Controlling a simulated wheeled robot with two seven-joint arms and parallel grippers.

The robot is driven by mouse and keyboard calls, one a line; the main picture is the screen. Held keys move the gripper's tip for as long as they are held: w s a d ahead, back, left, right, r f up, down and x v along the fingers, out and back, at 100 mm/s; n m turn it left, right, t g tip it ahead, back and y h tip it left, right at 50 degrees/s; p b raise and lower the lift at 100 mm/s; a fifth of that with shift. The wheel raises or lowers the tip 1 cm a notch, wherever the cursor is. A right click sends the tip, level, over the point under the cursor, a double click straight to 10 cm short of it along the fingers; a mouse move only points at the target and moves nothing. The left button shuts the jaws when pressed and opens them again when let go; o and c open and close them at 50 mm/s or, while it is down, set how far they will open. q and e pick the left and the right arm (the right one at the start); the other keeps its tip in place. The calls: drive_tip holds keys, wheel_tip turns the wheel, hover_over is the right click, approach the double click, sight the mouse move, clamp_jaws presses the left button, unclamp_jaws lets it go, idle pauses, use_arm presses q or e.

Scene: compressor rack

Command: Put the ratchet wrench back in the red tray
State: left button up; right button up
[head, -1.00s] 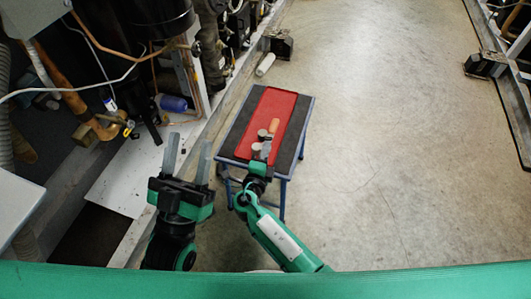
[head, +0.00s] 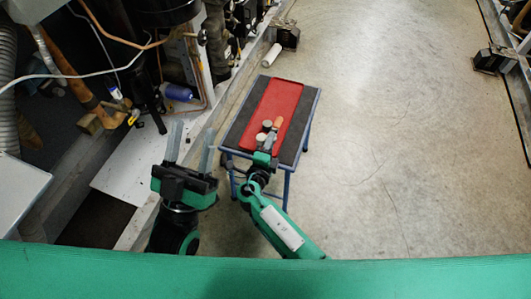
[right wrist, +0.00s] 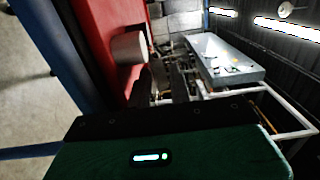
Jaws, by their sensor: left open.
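The red tray (head: 283,96) lies on a dark mat on a small blue-legged table in the head view. Near its close end are two short grey cylinders (head: 266,124) and an orange-brown piece (head: 277,122). I cannot make out the ratchet wrench for certain. My right gripper (head: 267,145) is at the tray's near end, close behind these pieces; its fingers are too small to read. My left gripper (head: 189,145) is open and empty, left of the table.
The table (head: 240,133) stands on open concrete floor, with free room to its right. On the left are the rack's pipes, hoses and a white base plate (head: 130,178). A white cylinder (head: 271,54) lies on the floor beyond the table.

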drive_tip(key=shift+s+a+r, duration=0.1)
drive_tip(key=shift+s+r, duration=0.1)
drive_tip(key=shift+s, duration=0.1)
drive_tip(key=p+v, duration=0.3)
drive_tip(key=v, duration=0.8)
drive_tip(key=s+d+f+m+g+y, duration=0.1)
drive_tip(key=s+d+m+g+y, duration=0.2)
drive_tip(key=m, duration=0.9)
drive_tip(key=s+d+f+m+g+y, duration=0.1)
drive_tip(key=s+d+m+g+y, duration=0.2)
drive_tip(key=m, duration=0.9)
use_arm(q)
drive_tip(key=d+f+g, duration=0.4)
drive_tip(key=f+g, duration=0.5)
drive_tip(key=f, duration=0.5)
drive_tip(key=shift+s, duration=0.45)
use_arm(e)
drive_tip(key=s+d+r+m+t+y, duration=0.2)
drive_tip(key=s+d+r+m+y, duration=0.1)
drive_tip(key=r+m, duration=0.6)
drive_tip(key=s+d+r+m+t+y, duration=0.2)
drive_tip(key=r+m, duration=0.8)
drive_tip(key=m, duration=0.5)
drive_tip(key=shift+s+d+m+t+y, duration=0.3)
drive_tip(key=shift+s+d+y, duration=0.15)
drive_tip(key=shift+d, duration=0.2)
